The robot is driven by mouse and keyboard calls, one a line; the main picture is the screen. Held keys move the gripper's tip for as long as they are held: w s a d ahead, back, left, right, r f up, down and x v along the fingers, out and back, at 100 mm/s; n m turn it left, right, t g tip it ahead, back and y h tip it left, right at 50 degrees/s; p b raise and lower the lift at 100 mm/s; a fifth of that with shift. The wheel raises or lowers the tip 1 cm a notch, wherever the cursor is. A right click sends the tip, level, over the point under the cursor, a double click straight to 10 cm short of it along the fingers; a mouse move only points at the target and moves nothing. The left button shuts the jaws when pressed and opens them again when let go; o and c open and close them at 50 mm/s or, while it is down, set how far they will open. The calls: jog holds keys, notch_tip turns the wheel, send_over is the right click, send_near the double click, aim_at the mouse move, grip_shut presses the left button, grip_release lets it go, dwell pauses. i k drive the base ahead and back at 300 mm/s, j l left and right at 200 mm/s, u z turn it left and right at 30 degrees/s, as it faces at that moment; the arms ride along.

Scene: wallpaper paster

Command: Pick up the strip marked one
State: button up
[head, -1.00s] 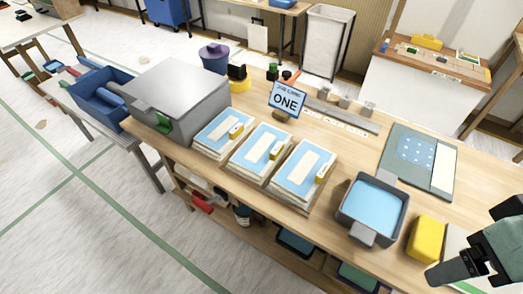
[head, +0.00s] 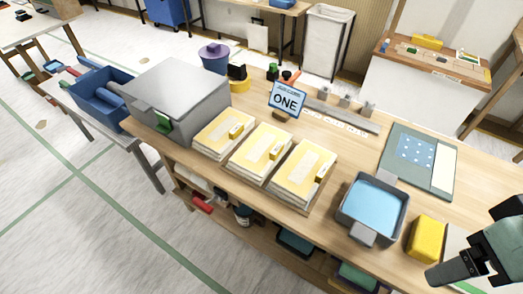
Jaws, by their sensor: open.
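Three stacks of strips lie side by side on the wooden table: a left stack (head: 222,133), a middle stack (head: 260,151) and a right stack (head: 302,172). Each top sheet is yellow with a paler panel and a small yellow tag; any marking on the tags is too small to read. A sign (head: 286,99) reading "ONE" stands behind them. My gripper (head: 459,271) is at the lower right, partly cut off by the frame edge, open and well apart from the stacks.
A grey tray of blue liquid (head: 372,208) and a yellow block (head: 427,239) stand between the stacks and my gripper. A grey box (head: 178,90) stands left of the stacks. A dotted blue and white board (head: 418,160) lies at the right.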

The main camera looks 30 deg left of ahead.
aim_at(256, 158)
jog(key=u, duration=1.3)
jog(key=z, duration=0.6)
jog(key=j+z, duration=0.25)
jog(key=z, duration=0.2)
jog(key=j+z, duration=0.25)
jog(key=z, duration=0.25)
jog(key=j+z, duration=0.3)
jog(key=z, duration=0.15)
jog(key=j+z, duration=0.25)
jog(key=z, duration=0.2)
jog(key=k+j+z, duration=0.25)
jog(key=k+j, duration=0.3)
jog(key=j, duration=0.25)
jog(key=k+j+z, duration=0.25)
jog(key=k+j, duration=0.3)
jog(key=j, duration=0.15)
